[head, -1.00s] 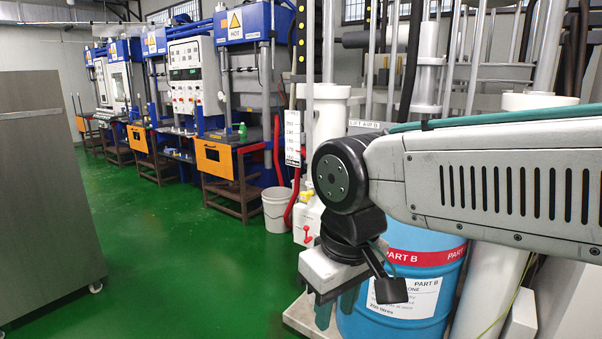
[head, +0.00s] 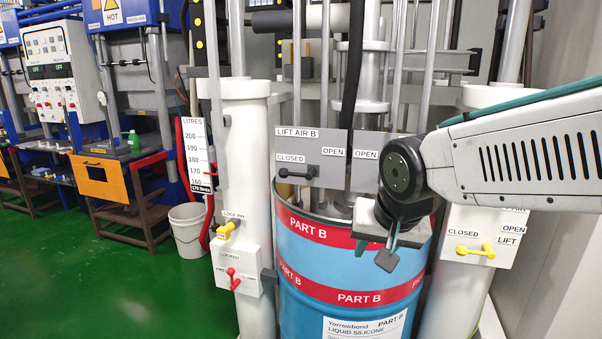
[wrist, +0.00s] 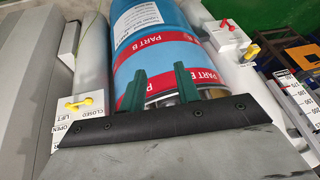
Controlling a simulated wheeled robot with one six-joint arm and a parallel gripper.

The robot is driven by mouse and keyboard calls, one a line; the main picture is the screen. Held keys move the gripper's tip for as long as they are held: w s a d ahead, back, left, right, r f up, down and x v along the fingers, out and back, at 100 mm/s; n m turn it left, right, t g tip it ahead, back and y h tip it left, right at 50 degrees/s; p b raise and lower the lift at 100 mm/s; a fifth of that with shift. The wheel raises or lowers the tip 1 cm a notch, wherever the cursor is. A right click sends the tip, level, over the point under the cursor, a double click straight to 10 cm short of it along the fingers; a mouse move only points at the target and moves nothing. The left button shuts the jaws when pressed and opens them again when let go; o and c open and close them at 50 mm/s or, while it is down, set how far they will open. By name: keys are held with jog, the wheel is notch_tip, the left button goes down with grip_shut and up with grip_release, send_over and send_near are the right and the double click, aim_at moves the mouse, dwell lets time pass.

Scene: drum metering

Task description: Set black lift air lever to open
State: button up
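The black lift air lever (head: 298,173) is on the grey LIFT AIR B panel (head: 332,178), above the blue drum. Its handle points left, under the CLOSED label (head: 291,158); an OPEN label (head: 334,152) is to its right. My gripper (head: 390,240) is to the right of and below the lever, in front of the drum's upper right side, apart from the lever. In the wrist view, its two green fingers (wrist: 158,88) are spread with nothing held between them. The lever does not show in the wrist view. My arm hides the panel's right part.
The blue PART B drum (head: 340,265) stands below the panel. White columns flank it, with a yellow lever (head: 475,251) on the right and a yellow knob (head: 227,229) and red lever (head: 233,278) on the left. A bucket (head: 188,228) stands on the open green floor.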

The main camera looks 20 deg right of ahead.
jog(key=w+r+m+t, duration=0.1)
jog(key=w+m+t, duration=0.55)
jog(key=w, duration=1.05)
jog(key=m+t+y, duration=0.3)
jog(key=m+t, duration=0.1)
jog(key=m, duration=0.2)
send_near(295, 174)
jog(key=r+x, duration=0.1)
jog(key=x, duration=0.7)
jog(key=f+x, duration=0.1)
jog(key=x, duration=0.2)
grip_shut()
